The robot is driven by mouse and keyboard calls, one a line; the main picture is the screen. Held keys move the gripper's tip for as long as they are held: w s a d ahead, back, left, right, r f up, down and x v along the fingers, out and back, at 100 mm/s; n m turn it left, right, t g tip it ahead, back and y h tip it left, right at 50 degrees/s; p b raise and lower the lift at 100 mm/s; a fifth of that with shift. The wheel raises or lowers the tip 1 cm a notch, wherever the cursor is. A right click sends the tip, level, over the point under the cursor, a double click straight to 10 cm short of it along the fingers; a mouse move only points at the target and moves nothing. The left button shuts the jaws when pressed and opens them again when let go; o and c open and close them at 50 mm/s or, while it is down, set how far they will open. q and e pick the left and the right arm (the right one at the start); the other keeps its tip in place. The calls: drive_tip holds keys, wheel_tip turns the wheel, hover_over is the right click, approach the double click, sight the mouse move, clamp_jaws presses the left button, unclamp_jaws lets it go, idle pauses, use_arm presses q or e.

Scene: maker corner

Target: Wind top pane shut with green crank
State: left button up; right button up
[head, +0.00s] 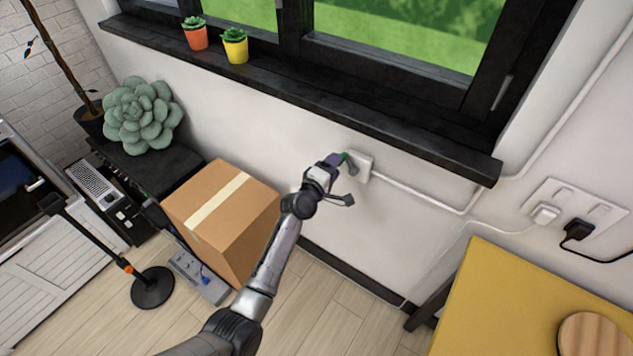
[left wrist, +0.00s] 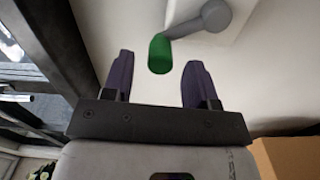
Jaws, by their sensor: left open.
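The crank's green handle (head: 344,157) is by the wall below the window sill. In the left wrist view the green handle (left wrist: 159,54) hangs from a grey crank arm (left wrist: 205,20) on a white wall housing (head: 364,167). My left gripper (head: 334,161) is at the crank, open. In its wrist view the two dark purple fingers (left wrist: 160,78) stand on either side of the green handle, with a visible gap on both sides. How deep the handle sits between them is unclear. Lower window panes (head: 400,28) show in a black frame; the top pane is not visible. My right gripper is out of view.
A black sill (head: 300,95) juts out above the crank and carries two potted plants (head: 235,48). A cardboard box (head: 225,215) stands left of my left arm. A white conduit (head: 425,197) runs right from the housing. A yellow table (head: 500,300) is at lower right.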

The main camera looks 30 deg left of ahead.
use_arm(q)
drive_tip(key=s+p, duration=0.1)
drive_tip(key=s, duration=0.9)
drive_tip(key=shift+s+a+p, duration=0.3)
drive_tip(key=shift+a+p, duration=0.05)
drive_tip(key=shift+a, duration=0.05)
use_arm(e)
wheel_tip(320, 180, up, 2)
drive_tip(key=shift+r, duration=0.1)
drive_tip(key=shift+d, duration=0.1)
